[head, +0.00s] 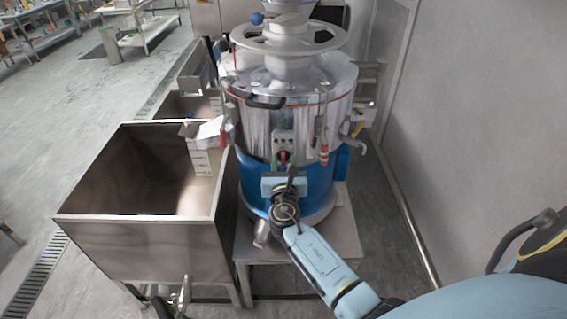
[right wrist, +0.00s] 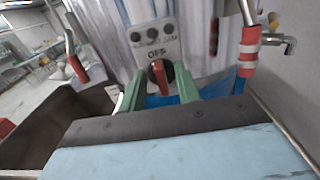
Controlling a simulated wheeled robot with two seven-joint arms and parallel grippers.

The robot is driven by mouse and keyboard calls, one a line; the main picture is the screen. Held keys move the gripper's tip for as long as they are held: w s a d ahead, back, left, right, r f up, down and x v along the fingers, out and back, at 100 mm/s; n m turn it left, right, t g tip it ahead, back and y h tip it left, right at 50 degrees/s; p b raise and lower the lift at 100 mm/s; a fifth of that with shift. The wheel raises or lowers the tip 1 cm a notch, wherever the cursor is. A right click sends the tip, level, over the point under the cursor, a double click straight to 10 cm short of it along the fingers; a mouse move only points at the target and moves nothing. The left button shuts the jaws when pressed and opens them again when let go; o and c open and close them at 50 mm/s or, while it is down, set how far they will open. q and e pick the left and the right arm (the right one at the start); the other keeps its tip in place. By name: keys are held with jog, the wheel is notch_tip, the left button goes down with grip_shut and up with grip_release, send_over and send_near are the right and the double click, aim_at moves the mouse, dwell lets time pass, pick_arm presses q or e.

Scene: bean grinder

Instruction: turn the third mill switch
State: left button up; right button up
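The mill (head: 292,105) is a silver drum on a blue base, with a small grey switch panel (head: 284,141) on its front. In the right wrist view the panel (right wrist: 141,52) has 3 small black knobs in a row on top, the word OFF, and a red rotary switch (right wrist: 159,77) standing upright below it. The red switch is small in the head view (head: 283,157). My right gripper (right wrist: 160,84) is at the switch, with one green finger on each side of it. The fingers are apart; contact with the switch cannot be told. My left gripper is not in view.
A large open metal bin (head: 150,245) stands left of the mill, with a white box (head: 203,160) at its right wall. A red-and-white handle (head: 324,150) hangs right of the panel. The mill stands on a metal stand (head: 335,240); a grey wall (head: 480,110) is at right.

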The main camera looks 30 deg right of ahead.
grip_shut()
jog(key=shift+f, duration=0.1)
jog(key=m+b, duration=0.1)
jog(key=m, duration=0.1)
jog(key=m+b, duration=0.2)
jog(key=shift+s+d+f+m, duration=0.15)
jog(key=shift+d+m, duration=0.05)
jog(key=shift+m, duration=0.1)
jog(key=m+b, duration=0.1)
jog(key=m, duration=0.1)
jog(key=m+b, duration=0.2)
jog(key=shift+s+d+f, duration=0.1)
jog(key=shift+d+f, duration=0.05)
jog(key=m+b, duration=0.2)
jog(key=m, duration=0.1)
jog(key=m+b, duration=0.1)
jog(key=m, duration=0.1)
jog(key=shift+s+d+f+m+b, duration=0.1)
jog(key=shift+f+m+b, duration=0.1)
jog(key=shift+m+b, duration=0.2)
jog(key=shift+f+m+b, duration=0.1)
jog(key=shift+m+b, duration=0.8)
jog(key=shift+m, duration=0.7)
